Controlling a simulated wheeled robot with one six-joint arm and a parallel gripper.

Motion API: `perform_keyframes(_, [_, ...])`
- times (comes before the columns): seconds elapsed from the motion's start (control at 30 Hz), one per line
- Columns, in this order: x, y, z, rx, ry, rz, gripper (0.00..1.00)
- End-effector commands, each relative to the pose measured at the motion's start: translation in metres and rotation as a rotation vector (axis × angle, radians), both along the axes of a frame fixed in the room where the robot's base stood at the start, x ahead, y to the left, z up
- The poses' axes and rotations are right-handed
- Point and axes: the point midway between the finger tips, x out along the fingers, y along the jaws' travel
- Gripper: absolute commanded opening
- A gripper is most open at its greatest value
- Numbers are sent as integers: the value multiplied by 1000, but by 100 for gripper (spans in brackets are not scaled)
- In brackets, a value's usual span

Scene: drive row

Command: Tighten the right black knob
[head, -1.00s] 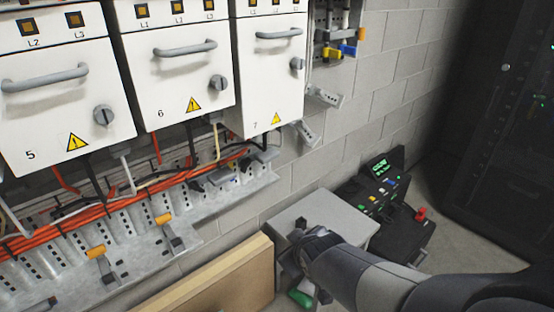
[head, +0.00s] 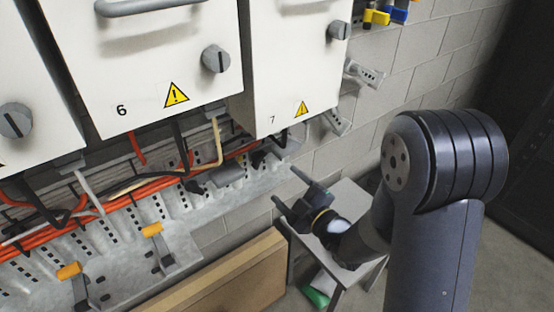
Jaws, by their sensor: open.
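Two small black parts that look like knobs sit on the metal rail below the cabinets in the head view. The right black knob (head: 258,159) is under cabinet 7, and the left black knob (head: 195,187) is under cabinet 6. They are too small to show how tight they are. My gripper (head: 284,187) is open and empty, to the lower right of the right knob. Its two fingers point up and left toward the rail, and it looks apart from the knob.
White cabinets 6 (head: 150,70) and 7 (head: 288,75) with grey rotary switches hang above the rail. Orange cables (head: 125,200) run along the perforated rail (head: 130,250). A wooden board (head: 225,275) stands below. A grey table (head: 350,200) is behind my gripper.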

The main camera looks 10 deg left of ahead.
Motion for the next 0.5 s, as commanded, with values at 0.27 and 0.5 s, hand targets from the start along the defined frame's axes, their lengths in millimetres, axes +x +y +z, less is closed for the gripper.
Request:
perform_keyframes(0.27, [28,35,3,-1,1,2,73])
perform_keyframes(0.5, [55,65,2,0,1,1,73])
